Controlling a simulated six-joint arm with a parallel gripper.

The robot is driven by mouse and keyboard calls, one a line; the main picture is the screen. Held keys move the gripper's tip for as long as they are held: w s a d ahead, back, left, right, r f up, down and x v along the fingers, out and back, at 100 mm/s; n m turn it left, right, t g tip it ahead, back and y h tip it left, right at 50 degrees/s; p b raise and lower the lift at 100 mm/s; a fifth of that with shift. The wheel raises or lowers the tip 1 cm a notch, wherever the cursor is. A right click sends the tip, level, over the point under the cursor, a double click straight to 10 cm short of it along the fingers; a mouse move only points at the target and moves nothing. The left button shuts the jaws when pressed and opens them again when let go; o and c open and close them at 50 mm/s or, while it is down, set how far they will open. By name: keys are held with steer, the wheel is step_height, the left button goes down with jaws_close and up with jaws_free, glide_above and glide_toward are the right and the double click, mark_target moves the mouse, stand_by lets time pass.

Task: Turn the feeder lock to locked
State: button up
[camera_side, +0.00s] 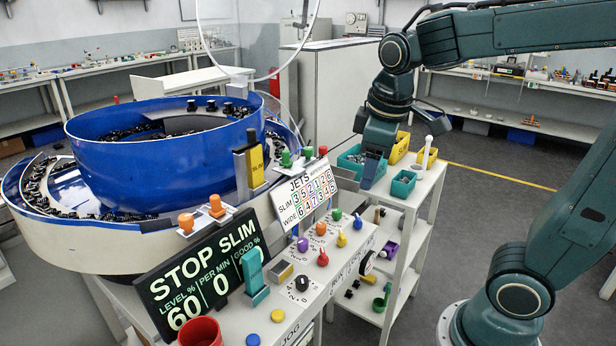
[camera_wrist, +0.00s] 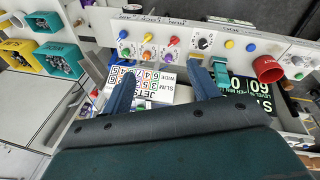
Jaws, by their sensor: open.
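The feeder console (camera_side: 335,240) carries coloured knobs and a black rotary knob (camera_side: 302,284). Lettering that seems to read RUN and LOCK (camera_side: 350,270) runs along its front edge, with a round black-and-white dial (camera_side: 368,262) beside it. I cannot tell for sure which part is the feeder lock, or its setting.
A large blue bowl feeder (camera_side: 160,150) stands left of the console. Teal (camera_side: 403,184) and yellow (camera_side: 400,148) bins sit on the shelf unit.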

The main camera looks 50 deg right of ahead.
steer(key=w+d+f+n+g, duration=0.2)
steer(key=w+f+n+g, duration=0.15)
steer(key=w, duration=0.45)
steer(key=n+g+h, duration=0.1)
steer(key=n+g, duration=0.1)
glide_above(341, 234)
steer(key=w+a, duration=0.4)
step_height(341, 234, down, 8)
steer(key=r, duration=0.1)
steer(key=shift+w+a+f, duration=0.1)
steer(key=shift+f, duration=0.15)
steer(key=x, duration=1.3)
steer(key=shift+d+f, duration=0.3)
steer(key=shift+d, duration=0.05)
steer(key=shift+c, duration=0.4)
steer(key=c, duration=0.9)
